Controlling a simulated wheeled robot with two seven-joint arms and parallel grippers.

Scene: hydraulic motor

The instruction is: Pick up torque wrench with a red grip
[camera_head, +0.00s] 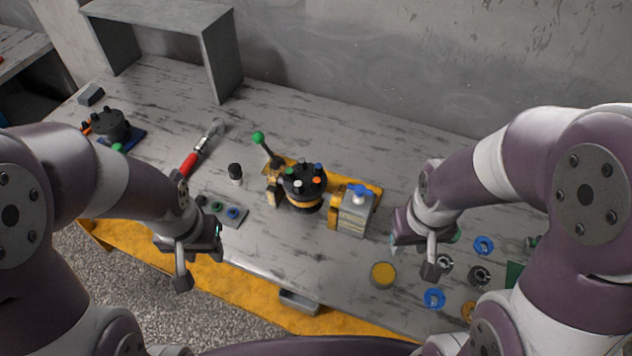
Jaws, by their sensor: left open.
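The torque wrench (188,163) has a red grip and a silver shaft and head. It lies flat on the table (250,232) at the left, its head pointing up and right. My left arm partly overlaps the lower end of the grip. My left gripper (201,262) is open and empty at the front table edge, below the wrench and apart from it. My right gripper (442,256) is over the table at the right, far from the wrench. I cannot tell how far its fingers are apart.
A hydraulic motor (303,185) with coloured caps stands mid-table, beside a green-knobbed lever (258,138). A grey block (354,212) stands right of it. A small black-topped bottle (235,174) is near the wrench. Blue rings (434,298) lie at the right. A grey shelf (222,55) stands behind.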

